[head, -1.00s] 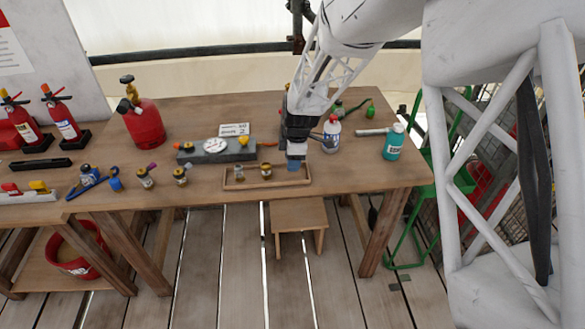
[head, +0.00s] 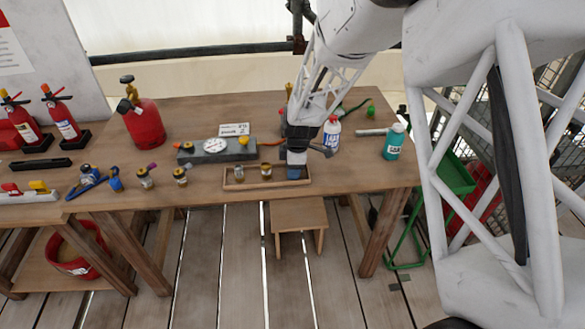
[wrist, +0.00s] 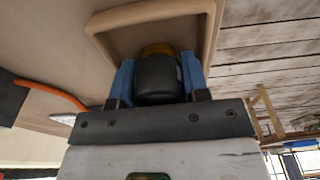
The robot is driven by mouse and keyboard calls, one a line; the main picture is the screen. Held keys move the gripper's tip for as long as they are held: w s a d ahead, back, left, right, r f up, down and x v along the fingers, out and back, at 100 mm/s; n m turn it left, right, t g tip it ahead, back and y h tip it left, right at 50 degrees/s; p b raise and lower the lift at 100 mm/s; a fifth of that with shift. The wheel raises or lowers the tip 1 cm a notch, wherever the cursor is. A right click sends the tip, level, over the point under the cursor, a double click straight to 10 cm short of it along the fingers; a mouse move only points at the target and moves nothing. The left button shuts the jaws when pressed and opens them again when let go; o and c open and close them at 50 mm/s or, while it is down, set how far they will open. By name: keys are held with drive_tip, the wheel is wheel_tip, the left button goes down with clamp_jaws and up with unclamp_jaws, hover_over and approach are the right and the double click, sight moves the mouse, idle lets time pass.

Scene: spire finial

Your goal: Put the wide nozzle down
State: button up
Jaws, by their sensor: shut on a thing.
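My gripper (head: 294,173) is at the right end of a shallow wooden tray (head: 264,187) near the table's front edge. In the wrist view its two blue fingers (wrist: 158,72) are shut on a dark cylinder with a brass-coloured end, which I take to be the wide nozzle (wrist: 158,82). The tray's rim (wrist: 146,13) surrounds the nozzle's far end there. The nozzle is hidden by the gripper in the head view, and I cannot tell whether it touches the tray floor. Two small brass-and-dark fittings (head: 239,173) (head: 266,170) stand in the tray's left and middle.
A grey gauge block (head: 214,150) and a small sign stand behind the tray. A white-and-red bottle (head: 332,134) is close behind right of my gripper; a teal bottle (head: 394,142) is farther right. Two fittings (head: 146,178) (head: 180,176) stand left. The table right of the tray is clear.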

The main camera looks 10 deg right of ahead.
drive_tip(key=o, duration=0.7)
drive_tip(key=shift+o, duration=0.2)
drive_tip(key=r, duration=0.4)
drive_tip(key=d+r, duration=0.1)
drive_tip(key=r, duration=0.6)
drive_tip(key=shift+d+r, duration=0.2)
drive_tip(key=shift+r, duration=0.4)
